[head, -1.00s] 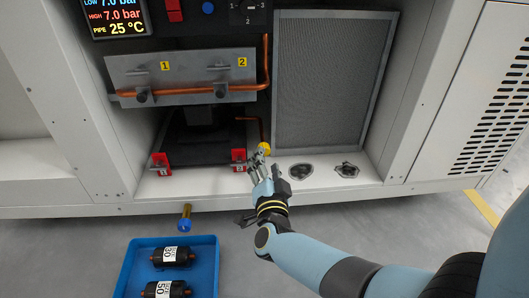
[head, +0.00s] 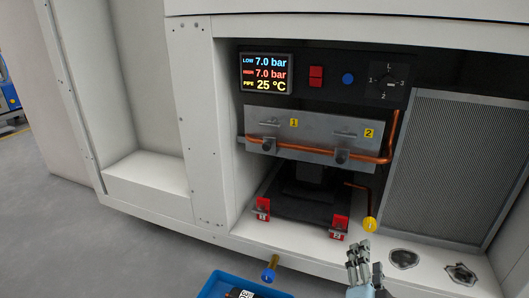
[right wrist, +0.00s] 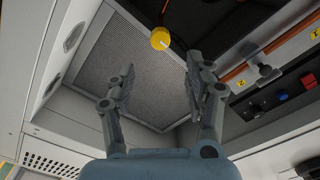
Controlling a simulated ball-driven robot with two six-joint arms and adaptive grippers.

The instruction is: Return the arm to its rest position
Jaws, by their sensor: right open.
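My right gripper (head: 360,256) shows at the lower right of the head view, in front of the cabinet's lower ledge. In the right wrist view its two fingers (right wrist: 163,85) stand wide apart with nothing between them. A yellow cap (head: 370,225) on a copper pipe end is just beyond the fingers in the head view. It also shows in the right wrist view (right wrist: 160,38), past the fingertips and apart from them. Most of my right arm is below the head view's edge. My left gripper is not in view.
The cabinet bay holds a display (head: 266,74), a metal plate with a copper pipe (head: 300,150), red clamps (head: 340,228) and a grey mesh panel (head: 455,165). A brass fitting (head: 270,268) projects in front, above a blue tray (head: 222,280). Floor at left is clear.

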